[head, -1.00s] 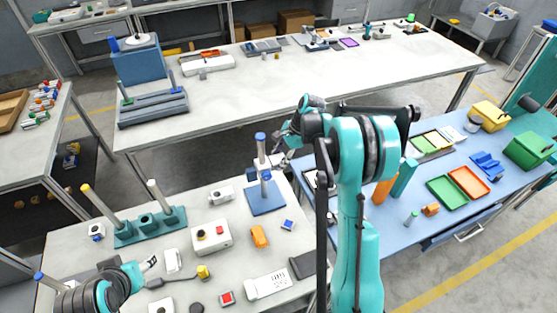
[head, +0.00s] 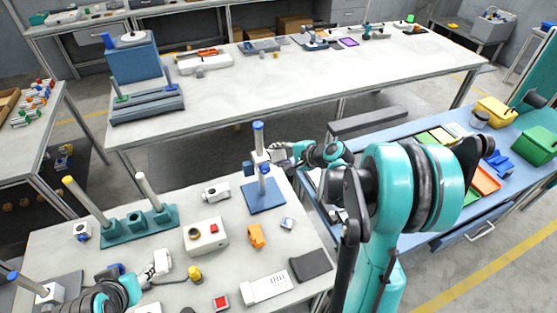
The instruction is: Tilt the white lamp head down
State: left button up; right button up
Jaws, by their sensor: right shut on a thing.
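A stand with a square blue base (head: 265,198) stands on the near table, with an upright post capped in blue. A small white block on this post (head: 260,157), which looks like the white lamp head, sits partway up; its tilt is too small to tell. My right gripper (head: 275,151) reaches in from the right and is shut on the white lamp head at its right side, hiding part of it. My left gripper (head: 150,273) is low at the left, close to a white part (head: 162,261) on the table; whether its fingers are open is unclear.
A teal rack with tall posts (head: 140,224) stands left of the stand. A white box with a red button (head: 206,237), an orange piece (head: 255,236) and a dark pad (head: 311,265) lie in front. A blue table (head: 395,240) with trays is at the right.

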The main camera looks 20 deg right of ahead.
jog(key=shift+s+f+t+b, duration=0.1)
jog(key=shift+t+b, duration=0.4)
jog(key=shift+b, duration=0.1)
jog(key=o, duration=1.2)
jog(key=shift+c, duration=0.2)
jog(key=v, duration=1.2)
